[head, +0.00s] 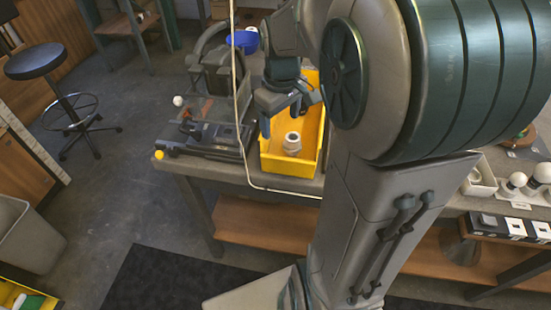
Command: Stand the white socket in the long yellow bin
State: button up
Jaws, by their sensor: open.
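The white socket (292,142) stands upright, as far as I can tell, on the floor of the long yellow bin (290,167), towards its near end. The bin sits on the workbench with its long side pointing away from me. My gripper (284,116) is over the bin, above and a little behind the socket in the picture. Its dark fingers are apart and hold nothing that I can see. The gripper looks clear of the socket. My arm hides the bin's far right part.
A dark machine (208,137) stands on the bench left of the bin. A blue bowl (243,41) is farther back. White bulbs (517,181) and a small white box (480,181) are at the right.

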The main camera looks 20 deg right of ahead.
jog(key=s+a+m+t, duration=0.2)
jog(key=s+a+m, duration=0.2)
jog(key=s, duration=0.9)
jog(key=a, duration=0.3)
jog(key=shift+w, duration=0.1)
